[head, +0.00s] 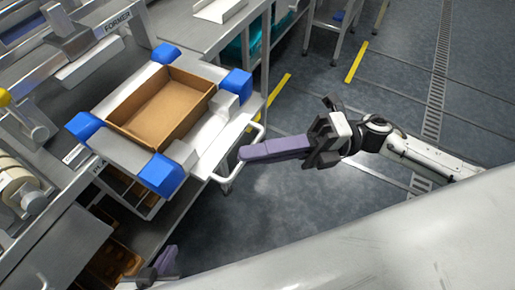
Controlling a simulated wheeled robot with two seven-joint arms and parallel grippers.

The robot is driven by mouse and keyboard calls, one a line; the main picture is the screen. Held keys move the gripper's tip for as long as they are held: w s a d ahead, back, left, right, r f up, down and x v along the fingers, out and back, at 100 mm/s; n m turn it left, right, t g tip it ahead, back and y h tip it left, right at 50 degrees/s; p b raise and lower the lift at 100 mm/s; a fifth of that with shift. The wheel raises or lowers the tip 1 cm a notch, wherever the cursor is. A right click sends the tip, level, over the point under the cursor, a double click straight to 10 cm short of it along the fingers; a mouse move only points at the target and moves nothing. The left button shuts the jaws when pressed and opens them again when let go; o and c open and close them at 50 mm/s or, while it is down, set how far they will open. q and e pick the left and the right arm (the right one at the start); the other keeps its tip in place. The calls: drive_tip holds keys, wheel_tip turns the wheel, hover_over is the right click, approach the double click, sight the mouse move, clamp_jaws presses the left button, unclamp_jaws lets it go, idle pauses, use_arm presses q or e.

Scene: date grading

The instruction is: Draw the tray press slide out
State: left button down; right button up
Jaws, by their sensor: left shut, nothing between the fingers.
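The tray press slide (213,150) is a pale metal plate with blue corner blocks (162,174) around an open brown cardboard tray (162,108). A white bar handle (228,182) stands out from its right front edge. My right gripper (246,152) comes in from the right, its purple fingertips at the handle and overlapping it in the picture. I cannot tell whether they touch it, or whether the fingers are open or shut. My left gripper (167,262) is low at the bottom left, shut and empty, partly cut off by the frame's bottom edge.
The former machine (112,22) stands behind the slide at the upper left. A roll (14,180) is at the left edge. A steel table (190,28) holds a white tray (220,10) at the back. Grey floor (330,85) to the right is open.

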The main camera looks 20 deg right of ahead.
drive_tip(key=o, duration=0.4)
drive_tip(key=d+f+b, duration=0.1)
drive_tip(key=d, duration=0.9)
drive_tip(key=shift+s+f+b, duration=0.15)
drive_tip(key=shift+f+b, duration=0.05)
drive_tip(key=shift+b, duration=0.1)
drive_tip(key=shift+d, duration=0.1)
